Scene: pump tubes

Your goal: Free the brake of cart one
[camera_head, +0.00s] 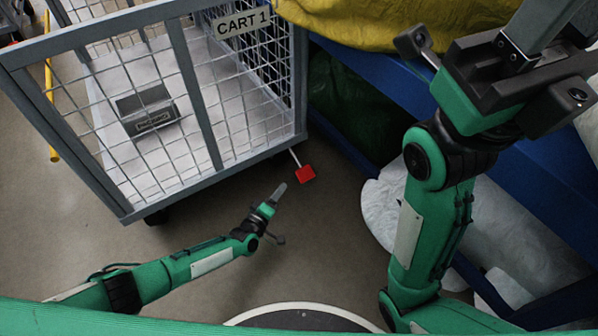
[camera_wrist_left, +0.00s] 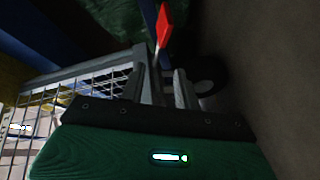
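Cart one (camera_head: 189,75) is a grey mesh cage cart at the upper left, with a "CART 1" sign (camera_head: 243,22). Its brake lever has a red pedal (camera_head: 306,174) on a thin light rod at the cart's lower right corner. The red pedal also shows in the left wrist view (camera_wrist_left: 164,25), beyond the fingers. My left gripper (camera_head: 281,191) is just below and left of the pedal, apart from it. In the left wrist view its two fingers (camera_wrist_left: 161,82) stand apart with nothing clearly between them. My right gripper is at the upper right; its fingers cannot be made out clearly.
A dark box (camera_head: 148,110) sits inside the cart. A dark caster (camera_head: 156,216) shows under its near corner. Blue framework (camera_head: 390,80) with a yellow sack (camera_head: 350,22) and white sacks (camera_head: 520,235) fills the right side. The floor around my left gripper is clear.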

